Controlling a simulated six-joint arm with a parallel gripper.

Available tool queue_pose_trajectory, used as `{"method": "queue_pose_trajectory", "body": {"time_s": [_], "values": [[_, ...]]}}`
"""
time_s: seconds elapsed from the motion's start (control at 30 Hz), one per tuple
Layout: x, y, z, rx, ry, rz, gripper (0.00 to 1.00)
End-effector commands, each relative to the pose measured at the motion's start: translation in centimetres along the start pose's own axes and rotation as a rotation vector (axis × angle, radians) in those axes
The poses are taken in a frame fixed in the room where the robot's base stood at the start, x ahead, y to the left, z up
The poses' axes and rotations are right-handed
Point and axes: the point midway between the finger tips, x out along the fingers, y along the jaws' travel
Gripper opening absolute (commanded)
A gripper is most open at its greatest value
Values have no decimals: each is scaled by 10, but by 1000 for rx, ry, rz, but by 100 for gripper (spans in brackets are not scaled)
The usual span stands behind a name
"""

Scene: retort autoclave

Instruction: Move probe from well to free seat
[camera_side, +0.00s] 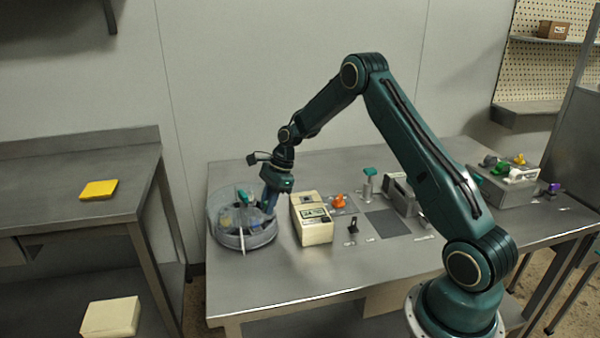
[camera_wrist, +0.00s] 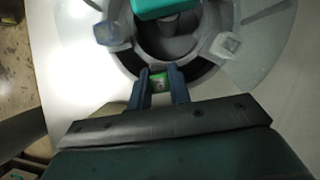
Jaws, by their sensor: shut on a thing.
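My gripper (camera_side: 268,207) points down at the right side of a round clear-walled well (camera_side: 262,238) on the steel table. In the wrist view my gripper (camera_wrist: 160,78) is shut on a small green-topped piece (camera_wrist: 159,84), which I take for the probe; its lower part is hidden. The same view shows the well's ring (camera_wrist: 85,65) just beyond the fingertips. A teal block (camera_wrist: 165,7) stands at the well's centre and shows in the side view as a teal top (camera_side: 243,196). I cannot tell whether the held piece is clear of the well. The free seat cannot be made out.
A cream box (camera_side: 313,225) stands close to the right of the well. Further right are an orange knob (camera_side: 338,201), a black upright piece (camera_side: 352,229), a teal-topped post (camera_side: 369,182) and a dark mat (camera_side: 388,223). A box with coloured knobs (camera_side: 508,188) stands at the far right.

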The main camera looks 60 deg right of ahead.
Motion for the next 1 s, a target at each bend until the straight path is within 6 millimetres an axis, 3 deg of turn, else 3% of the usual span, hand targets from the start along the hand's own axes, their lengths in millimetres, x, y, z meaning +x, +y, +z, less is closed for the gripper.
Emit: {"method": "queue_pose_trajectory", "body": {"time_s": [0.33, 0.37, 0.47, 0.67, 0.77, 1.0], "values": [[0, 0, 0, 0, 0, 0, 0], [0, 0, 0, 0, 0, 0, 25], [0, 0, 0, 0, 0, 0, 45], [0, 0, 0, 0, 0, 0, 45], [0, 0, 0, 0, 0, 0, 63], [0, 0, 0, 0, 0, 0, 63]]}}
